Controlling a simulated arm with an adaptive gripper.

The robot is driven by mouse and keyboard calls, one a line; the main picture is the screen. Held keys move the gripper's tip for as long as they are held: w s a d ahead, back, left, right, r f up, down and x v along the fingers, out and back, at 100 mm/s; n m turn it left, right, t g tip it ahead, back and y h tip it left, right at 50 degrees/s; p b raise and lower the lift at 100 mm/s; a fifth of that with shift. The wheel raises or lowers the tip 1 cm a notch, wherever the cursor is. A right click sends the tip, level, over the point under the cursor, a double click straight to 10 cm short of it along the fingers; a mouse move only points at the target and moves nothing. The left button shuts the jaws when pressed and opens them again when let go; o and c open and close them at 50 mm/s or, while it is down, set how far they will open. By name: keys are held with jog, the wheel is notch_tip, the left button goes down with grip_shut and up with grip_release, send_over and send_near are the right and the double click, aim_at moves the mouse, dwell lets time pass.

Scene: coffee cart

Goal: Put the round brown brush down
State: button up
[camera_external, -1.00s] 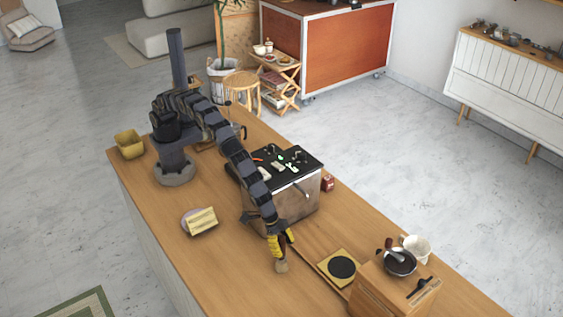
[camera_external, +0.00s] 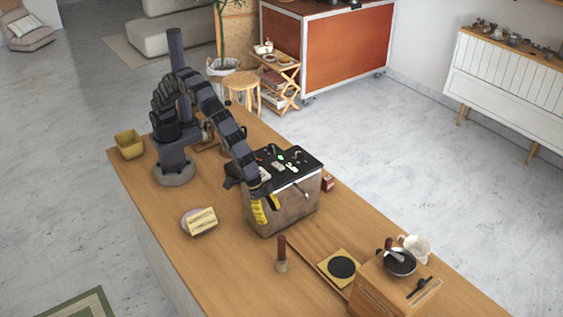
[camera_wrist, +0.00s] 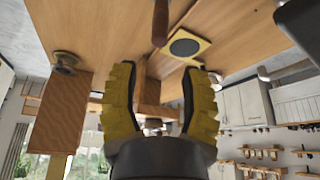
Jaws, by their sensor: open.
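The round brown brush (camera_external: 282,256) stands upright on the wooden counter (camera_external: 225,262), with its dark brown handle up and its pale head down. My gripper (camera_external: 265,208) is open and empty, with yellow fingers. It is above and behind the brush, in front of the metal box's face, and does not touch the brush. In the wrist view, a dark brown handle (camera_wrist: 160,22) shows at the top, beyond the spread yellow fingers (camera_wrist: 162,78). The brush's head is not visible there.
A metal box with a black top (camera_external: 283,205) stands behind the brush. To the right are a yellow square with a black disc (camera_external: 342,267), a wooden box (camera_external: 385,296) with a dark bowl, and a white jug (camera_external: 417,248). A plate with a yellowish block (camera_external: 201,221) lies left.

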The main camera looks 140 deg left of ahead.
jog(key=s+d+r+m+g, duration=0.1)
jog(key=s+r, duration=0.4)
jog(key=s, duration=0.5)
jog(key=s+d+r+m+g, duration=0.15)
jog(key=s+r, duration=0.25)
jog(key=s, duration=0.5)
jog(key=s+d+m+g+h, duration=0.1)
jog(key=s+g, duration=0.1)
jog(key=s, duration=1.1)
jog(key=s+d+m+g, duration=0.1)
jog(key=s+d, duration=0.1)
jog(key=s, duration=1.2)
jog(key=shift+s+d+r+g+h, duration=0.15)
jog(key=shift+s+r+g+h, duration=0.1)
jog(key=shift+r+g+h, duration=0.15)
